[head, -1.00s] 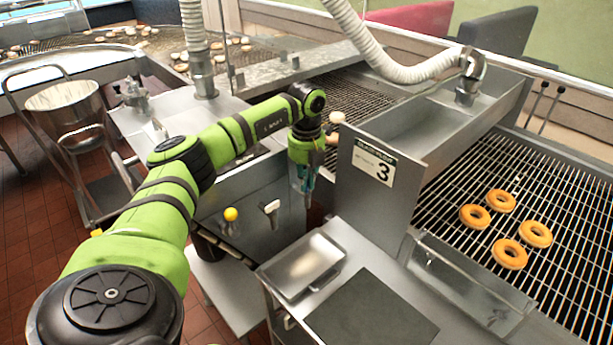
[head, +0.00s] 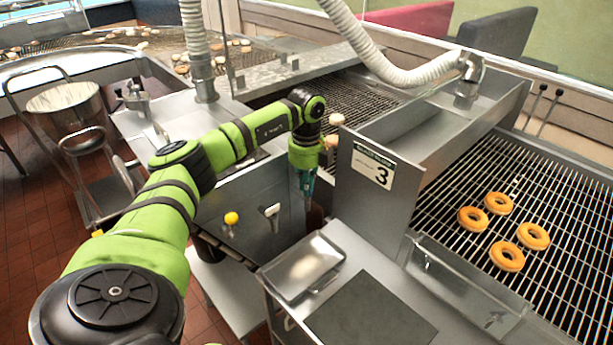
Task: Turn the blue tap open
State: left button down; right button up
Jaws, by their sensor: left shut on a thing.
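My left gripper (head: 306,194) points down in front of the steel panel, left of the plate marked 3. It is shut on a narrow blue-green piece, which I take to be the blue tap (head: 306,180). The fingers and the wrist cover most of the tap, so its base and the angle of its handle cannot be made out. To the left on the same panel are a yellow round knob (head: 231,218) and a pale lever handle (head: 272,211). My right gripper is not in view.
A steel tray (head: 303,266) sits on the cart below the gripper. The upright plate with the sign 3 (head: 372,166) stands close on the right. Several ring doughnuts (head: 507,254) lie on the wire conveyor (head: 460,195). A ribbed white hose (head: 385,62) hangs above.

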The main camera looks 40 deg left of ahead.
pick_arm(q)
jog(key=shift+w+a+r, duration=0.1)
jog(key=shift+r, duration=0.05)
jog(key=c, duration=1.3)
grip_release()
notch_tip(320, 180, up, 12)
jog(key=shift+f, duration=0.1)
